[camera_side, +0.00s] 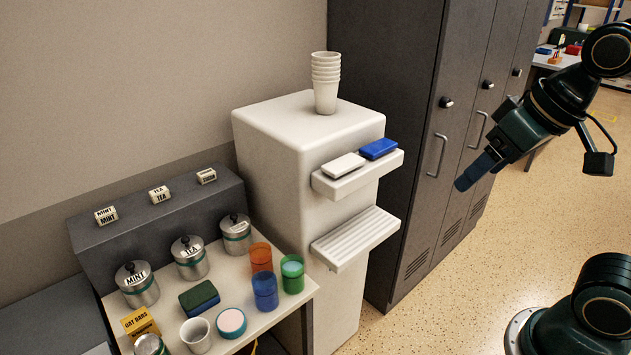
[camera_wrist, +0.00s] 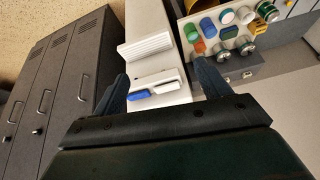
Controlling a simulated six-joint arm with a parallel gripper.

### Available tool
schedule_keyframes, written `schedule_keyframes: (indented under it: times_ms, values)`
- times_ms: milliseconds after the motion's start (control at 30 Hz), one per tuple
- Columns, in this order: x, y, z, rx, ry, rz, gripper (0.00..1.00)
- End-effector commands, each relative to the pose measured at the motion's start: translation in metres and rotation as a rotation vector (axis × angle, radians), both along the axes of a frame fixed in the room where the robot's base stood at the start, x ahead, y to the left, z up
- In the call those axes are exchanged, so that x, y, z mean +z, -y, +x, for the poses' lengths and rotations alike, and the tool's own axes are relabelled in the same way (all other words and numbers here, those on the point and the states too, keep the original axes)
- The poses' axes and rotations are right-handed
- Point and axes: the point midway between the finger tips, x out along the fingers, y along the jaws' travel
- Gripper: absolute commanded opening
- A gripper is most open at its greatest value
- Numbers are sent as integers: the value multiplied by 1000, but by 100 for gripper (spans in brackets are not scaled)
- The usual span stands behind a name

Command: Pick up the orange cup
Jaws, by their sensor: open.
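The orange cup (camera_side: 261,258) stands upright on the small table at the lower left, near the table's back right side. A blue cup (camera_side: 265,291) stands just in front of it and a green cup (camera_side: 292,274) beside it on the right. My gripper (camera_side: 470,180) is in the air in front of the grey lockers, well to the right of the cup. In the wrist view its two fingers (camera_wrist: 162,80) are spread apart with nothing between them.
A white dispenser (camera_side: 262,150) with a ledge and slatted tray stands between table and lockers (camera_side: 385,75). Paper cups (camera_side: 326,82) stand on top. Tins, including TEA (camera_side: 190,258), a sponge (camera_side: 199,298), a white cup (camera_side: 196,334) and a box (camera_side: 140,323) crowd the table.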

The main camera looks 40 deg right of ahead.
Motion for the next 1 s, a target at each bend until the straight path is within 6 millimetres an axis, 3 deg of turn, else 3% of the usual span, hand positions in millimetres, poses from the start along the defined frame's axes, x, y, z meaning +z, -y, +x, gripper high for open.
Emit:
schedule_keyframes:
  times_ms: [300, 533, 767, 1000]
  values:
    - [21, -11, 68, -188, -73, 98, 76]
    - [24, -22, 121, -335, -123, 162, 76]
    - [17, -36, 175, -485, -173, 215, 76]
    - [-3, -53, 229, -645, -223, 260, 76]
